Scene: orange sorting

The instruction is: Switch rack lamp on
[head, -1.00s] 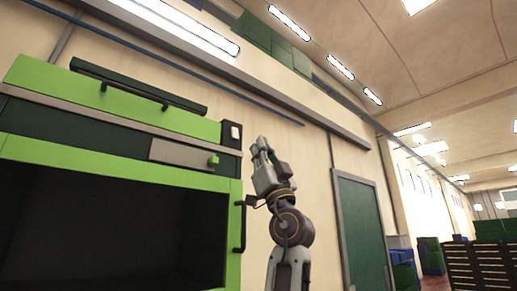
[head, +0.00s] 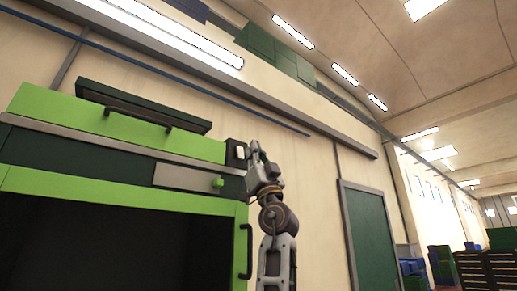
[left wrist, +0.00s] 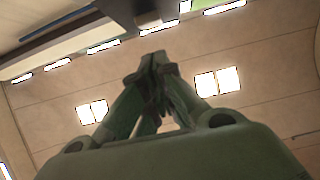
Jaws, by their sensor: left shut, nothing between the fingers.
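A small black switch box (head: 231,155) with a white rocker (head: 240,152) sits at the upper right corner of the green and dark rack (head: 120,125) in the head view. My left gripper (head: 254,147) is shut and empty, with its fingertips pointing up just right of the switch box. I cannot tell whether the fingertips touch the rocker. In the left wrist view, the closed fingers (left wrist: 157,62) meet at their tips against the ceiling. A long dark bar (head: 142,106), perhaps the rack lamp, lies along the rack's top and shows no glow. My right gripper is out of view.
A black handle (head: 243,252) stands out from the rack's right side, near my left arm. A green door (head: 367,240) is in the wall farther right. The space right of my arm looks clear.

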